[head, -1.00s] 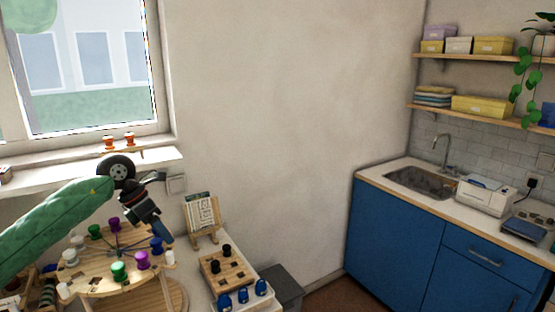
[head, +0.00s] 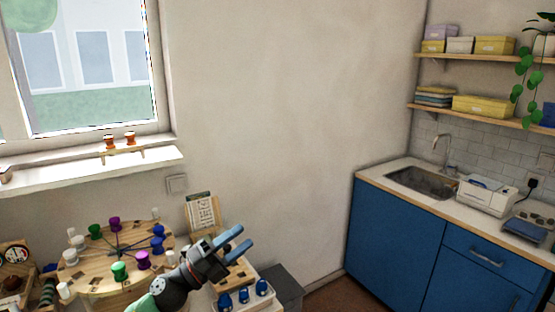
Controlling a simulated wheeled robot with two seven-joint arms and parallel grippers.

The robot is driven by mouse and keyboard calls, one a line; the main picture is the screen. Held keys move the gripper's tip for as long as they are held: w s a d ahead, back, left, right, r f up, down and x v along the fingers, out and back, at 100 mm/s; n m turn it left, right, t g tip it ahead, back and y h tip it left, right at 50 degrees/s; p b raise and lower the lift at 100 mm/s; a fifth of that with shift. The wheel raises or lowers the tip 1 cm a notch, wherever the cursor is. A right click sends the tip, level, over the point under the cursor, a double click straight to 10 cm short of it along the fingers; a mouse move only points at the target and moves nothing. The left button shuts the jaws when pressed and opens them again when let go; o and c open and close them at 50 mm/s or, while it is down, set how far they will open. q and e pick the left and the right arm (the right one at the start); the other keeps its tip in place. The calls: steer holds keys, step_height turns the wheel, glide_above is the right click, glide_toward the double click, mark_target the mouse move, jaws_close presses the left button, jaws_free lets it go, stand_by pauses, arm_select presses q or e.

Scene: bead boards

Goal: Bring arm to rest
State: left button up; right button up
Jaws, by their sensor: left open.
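My left gripper (head: 238,243) is at the lower middle of the head view, in front of the small wooden board (head: 233,281). Its two blue-grey fingers are apart and point up and to the right, with nothing between them. The gripper and wrist hide much of that board. The round wooden stand (head: 95,266) with several coloured spools, among them a green spool (head: 119,271) and a purple spool (head: 143,260), is left of the gripper. My right gripper is not in view.
Blue pieces (head: 243,295) stand in a row at the white tray's front. A card on an easel (head: 201,210) stands behind the gripper. A grey bin (head: 281,285) is to the right. The blue cabinet (head: 395,245) with the sink is further right, with open floor before it.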

arm_select(q)
steer(key=s+a+f+n+t+y, duration=0.1)
steer(key=s+a+f+n+y, duration=0.25)
steer(key=f+n+y, duration=0.45)
steer(key=s+a+f+n+t+y, duration=0.1)
steer(key=s+a+f+n+y, duration=0.1)
steer(key=a+f+n+y, duration=0.55)
steer(key=s+a+f+n+t+y, duration=0.1)
steer(key=s+f+n+y, duration=0.2)
steer(key=f+n+y, duration=0.55)
steer(key=s+f+n+g+h, duration=0.25)
steer(key=s+f+g, duration=0.4)
steer(key=s, duration=0.55)
steer(key=s+f+n+g+h, duration=0.2)
steer(key=s+f+n+g, duration=0.4)
steer(key=s, duration=0.6)
steer(key=s+d+f+m, duration=0.1)
steer(key=s+d+f, duration=0.1)
steer(key=f, duration=1.7)
steer(key=s+d+f+m, duration=0.1)
steer(key=s+f, duration=0.2)
steer(key=f, duration=1.6)
steer(key=shift+d+f+g, duration=0.35)
steer(key=shift+g, duration=0.1)
